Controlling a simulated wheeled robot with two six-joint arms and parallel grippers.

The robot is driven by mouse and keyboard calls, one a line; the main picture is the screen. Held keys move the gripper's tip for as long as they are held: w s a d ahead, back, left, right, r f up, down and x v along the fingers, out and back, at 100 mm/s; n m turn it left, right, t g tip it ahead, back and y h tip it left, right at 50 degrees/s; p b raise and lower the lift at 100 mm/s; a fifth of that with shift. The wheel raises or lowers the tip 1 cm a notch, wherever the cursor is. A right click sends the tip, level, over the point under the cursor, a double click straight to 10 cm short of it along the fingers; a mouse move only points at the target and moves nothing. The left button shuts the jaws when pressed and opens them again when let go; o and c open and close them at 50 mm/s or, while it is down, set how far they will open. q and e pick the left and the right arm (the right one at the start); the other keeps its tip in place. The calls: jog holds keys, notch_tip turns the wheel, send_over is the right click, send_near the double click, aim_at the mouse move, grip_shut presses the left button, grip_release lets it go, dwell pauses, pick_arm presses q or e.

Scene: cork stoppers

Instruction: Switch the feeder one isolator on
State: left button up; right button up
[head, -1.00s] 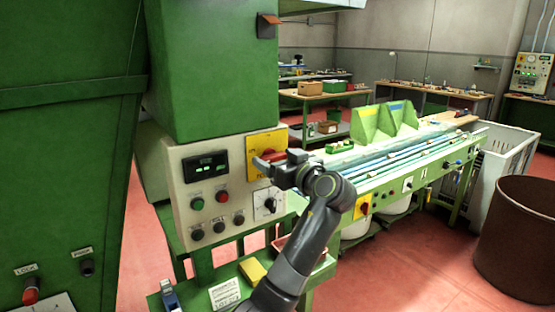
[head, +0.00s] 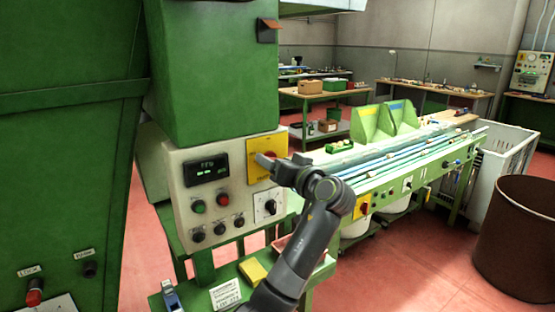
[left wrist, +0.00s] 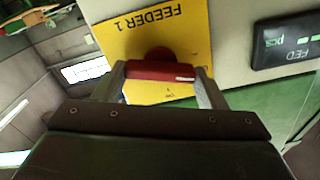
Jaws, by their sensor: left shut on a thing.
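The feeder one isolator is a red handle (left wrist: 160,70) on a yellow plate (head: 255,146) at the right of the pale control panel. In the left wrist view the plate (left wrist: 125,38) reads "FEEDER 1" upside down. The handle lies crosswise there, with a white mark near its right end. My left gripper (head: 264,161) is at the plate. In the left wrist view its fingers (left wrist: 160,84) are shut on the handle, one at each end. In the head view the gripper hides most of the handle. The small position labels are too blurred to read. My right gripper is not in view.
The panel carries a lit display (head: 206,169), several push buttons and a black rotary switch (head: 267,206) just below the plate. A shelf below holds a yellow block (head: 252,271).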

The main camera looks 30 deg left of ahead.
pick_arm(q)
jog(key=shift+w+d+f+m+p, duration=0.1)
jog(key=shift+m+p, duration=2.45)
jog(key=shift+m, duration=0.95)
jog(key=shift+w+m+p, duration=0.1)
jog(key=shift+m+p, duration=2.4)
jog(key=shift+m, duration=1)
jog(key=o, duration=1)
jog(key=shift+f, duration=0.1)
jog(key=shift+s+d, duration=0.1)
